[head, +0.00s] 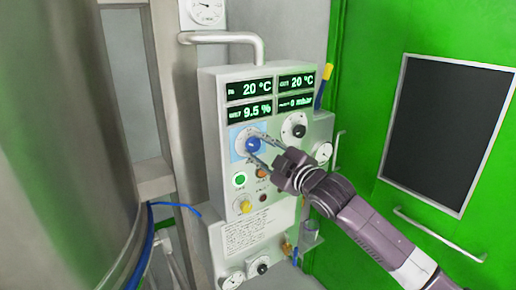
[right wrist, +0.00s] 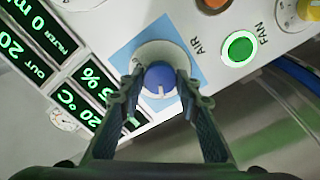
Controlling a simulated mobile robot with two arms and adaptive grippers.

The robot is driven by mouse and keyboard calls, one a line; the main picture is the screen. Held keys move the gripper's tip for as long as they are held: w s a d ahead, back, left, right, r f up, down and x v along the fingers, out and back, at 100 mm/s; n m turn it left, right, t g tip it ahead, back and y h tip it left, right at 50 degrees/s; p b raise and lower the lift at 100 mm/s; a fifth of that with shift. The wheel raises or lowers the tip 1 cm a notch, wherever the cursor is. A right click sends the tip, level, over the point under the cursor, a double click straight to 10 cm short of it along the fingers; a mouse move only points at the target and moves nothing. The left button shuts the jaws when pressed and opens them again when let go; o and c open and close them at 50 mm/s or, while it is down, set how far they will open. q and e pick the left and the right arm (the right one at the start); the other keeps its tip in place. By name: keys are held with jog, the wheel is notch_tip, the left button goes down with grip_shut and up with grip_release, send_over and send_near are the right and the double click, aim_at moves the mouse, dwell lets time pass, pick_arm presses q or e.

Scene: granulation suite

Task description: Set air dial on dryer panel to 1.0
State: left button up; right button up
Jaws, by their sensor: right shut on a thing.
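The dryer panel (head: 214,138) is a pale box with green displays, seen in the head view. Its air dial (head: 252,146) is a blue knob on a white round scale over a light blue square. In the right wrist view the air dial (right wrist: 160,76) shows a white pointer line, and the word AIR stands beside it. My right gripper (head: 257,148) reaches in from the right and is shut on the knob. Its two fingers (right wrist: 160,87) sit on either side of the knob. The scale numbers are too small to read. My left gripper is not in view.
A black dial (head: 294,125) sits right of the air dial. A lit green FAN button (head: 239,180), an orange button (head: 261,173) and a yellow knob (head: 243,206) lie below. A steel vessel (head: 60,150) stands left, and a green door (head: 390,40) stands right.

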jog(key=o, duration=1.2)
jog(key=shift+c, duration=0.2)
jog(key=v, duration=1.2)
